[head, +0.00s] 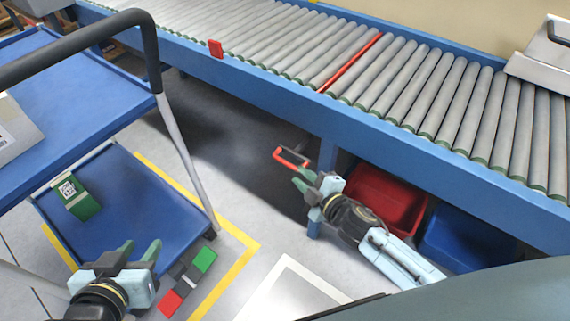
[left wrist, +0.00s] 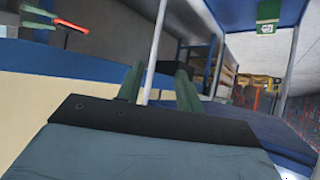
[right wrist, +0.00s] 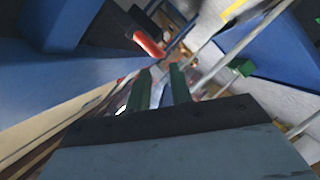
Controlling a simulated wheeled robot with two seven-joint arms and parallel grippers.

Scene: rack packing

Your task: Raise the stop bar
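A thin red bar (head: 350,62), which looks like the stop bar, lies between the rollers of the conveyor, about level with them. A red U-shaped handle (head: 291,157) sticks out below the conveyor's front rail near a blue leg; it also shows in the right wrist view (right wrist: 148,44). My right gripper (head: 300,179) is just below and beside this handle, with its green fingers apart and nothing seen between them. Any contact with the handle cannot be made out. My left gripper (head: 138,252) is open and empty, low at the left beside the cart.
The blue conveyor rail (head: 270,75) carries a red tab (head: 216,48). A red bin (head: 385,200) and a blue bin (head: 460,240) stand under the conveyor. A blue two-shelf cart (head: 130,215) at left holds a green box (head: 77,197).

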